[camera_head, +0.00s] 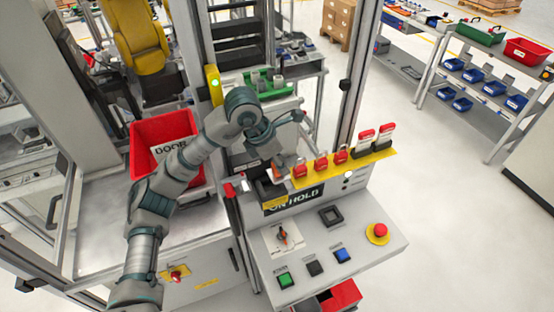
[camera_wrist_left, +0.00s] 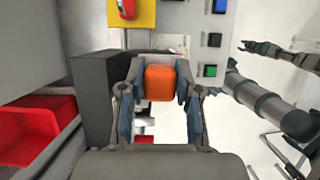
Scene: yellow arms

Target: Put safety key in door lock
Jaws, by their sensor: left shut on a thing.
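My left gripper (camera_head: 272,160) is over the back left of the control console, left of the yellow key rack (camera_head: 345,165). In the left wrist view, the same gripper (camera_wrist_left: 158,88) is shut on an orange-red block (camera_wrist_left: 160,82), which appears to be the safety key. The fingers hide its lower part, so I cannot tell whether it is clear of what lies beneath. A yellow device with a green light (camera_head: 213,84) on the door-frame post may be the door lock. My right gripper seems to show small in the left wrist view (camera_wrist_left: 246,47); its jaws are unclear.
Several red-tagged keys (camera_head: 341,155) stand on the rack. The console (camera_head: 330,245) has coloured buttons and a red emergency knob (camera_head: 378,232). A red bin (camera_head: 140,160) with a DOOR sign is at the left. Posts stand close around my left arm.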

